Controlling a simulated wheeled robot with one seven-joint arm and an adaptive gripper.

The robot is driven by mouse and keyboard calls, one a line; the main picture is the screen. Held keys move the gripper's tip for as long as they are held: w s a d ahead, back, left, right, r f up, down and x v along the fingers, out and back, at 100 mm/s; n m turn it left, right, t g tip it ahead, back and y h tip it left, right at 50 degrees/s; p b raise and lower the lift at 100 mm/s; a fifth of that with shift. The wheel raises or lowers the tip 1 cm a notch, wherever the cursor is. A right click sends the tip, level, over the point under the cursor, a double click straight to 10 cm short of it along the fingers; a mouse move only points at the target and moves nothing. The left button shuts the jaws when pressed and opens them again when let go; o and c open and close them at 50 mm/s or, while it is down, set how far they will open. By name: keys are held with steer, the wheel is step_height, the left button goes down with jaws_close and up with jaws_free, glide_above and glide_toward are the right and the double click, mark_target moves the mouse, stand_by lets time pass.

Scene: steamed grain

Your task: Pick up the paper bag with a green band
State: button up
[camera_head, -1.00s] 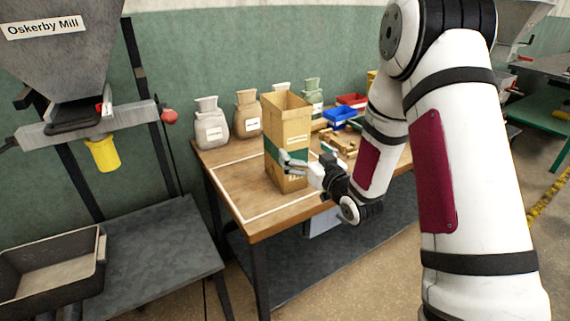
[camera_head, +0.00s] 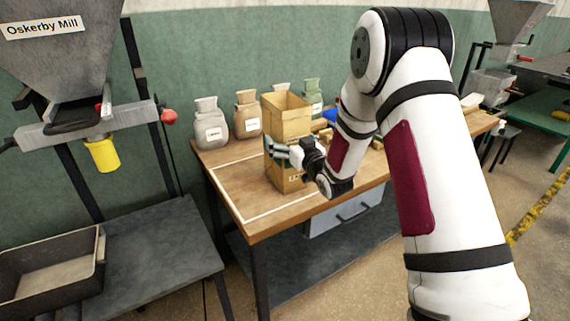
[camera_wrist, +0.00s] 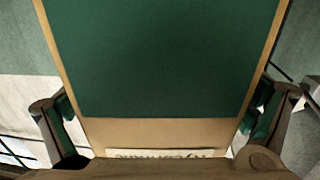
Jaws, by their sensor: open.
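The tall tan paper bag with a green band (camera_head: 287,120) stands upright and open-topped on the wooden bench. My gripper (camera_head: 276,149) is at the bag's front, at the height of the band, and hides most of that band in the head view. In the wrist view the green band (camera_wrist: 165,60) fills the middle, with tan paper along its sides and below it. My open gripper (camera_wrist: 160,122) has one finger at each side of the bag; whether they touch it is unclear. A label at the bottom is partly hidden.
Several tied sacks, among them a grey one (camera_head: 210,127) and a brown one (camera_head: 247,114), stand behind the bag on the bench (camera_head: 240,194). A blue bin (camera_head: 337,112) lies partly behind my arm. The bench's front left is clear.

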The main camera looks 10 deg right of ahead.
steer(key=c, duration=1.9)
steer(key=shift+r, duration=0.15)
